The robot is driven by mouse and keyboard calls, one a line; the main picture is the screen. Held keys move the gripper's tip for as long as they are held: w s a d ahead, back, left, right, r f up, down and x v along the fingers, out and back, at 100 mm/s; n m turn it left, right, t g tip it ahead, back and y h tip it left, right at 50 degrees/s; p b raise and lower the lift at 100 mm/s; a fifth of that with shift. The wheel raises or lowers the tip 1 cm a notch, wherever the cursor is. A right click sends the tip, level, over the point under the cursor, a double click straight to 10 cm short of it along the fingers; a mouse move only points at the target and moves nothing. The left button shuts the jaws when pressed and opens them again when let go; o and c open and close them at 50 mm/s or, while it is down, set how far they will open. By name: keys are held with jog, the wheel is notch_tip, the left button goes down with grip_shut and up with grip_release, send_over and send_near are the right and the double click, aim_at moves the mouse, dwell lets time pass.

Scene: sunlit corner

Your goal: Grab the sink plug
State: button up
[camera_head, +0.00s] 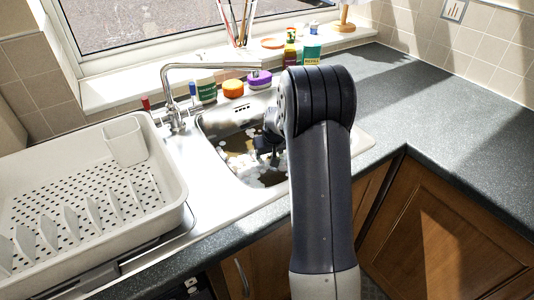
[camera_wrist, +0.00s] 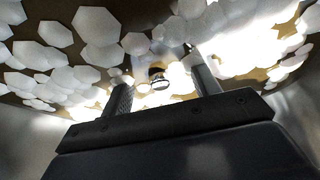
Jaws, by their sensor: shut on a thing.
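The sink (camera_head: 215,124) is a steel basin holding brownish water with white foam patches; the foam also shows as pale flakes in the wrist view (camera_wrist: 98,25). My gripper (camera_wrist: 158,68) is down inside the basin. A small, dark and shiny round piece, which looks like the sink plug (camera_wrist: 159,83), sits between its two fingers, and the gripper is shut on it.
A chrome tap (camera_head: 190,90) arches over the basin's back. A white dish rack (camera_head: 90,195) fills the left drainer. An orange-lidded jar (camera_head: 233,88), a purple tub (camera_head: 259,79) and other containers line the back. The right worktop (camera_head: 430,115) is clear.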

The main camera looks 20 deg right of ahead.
jog(key=shift+s+r, duration=0.3)
jog(key=shift+s, duration=0.3)
jog(key=shift+s+r, duration=0.3)
jog(key=shift+s, duration=0.25)
notch_tip(320, 180, up, 18)
jog(key=p, duration=0.6)
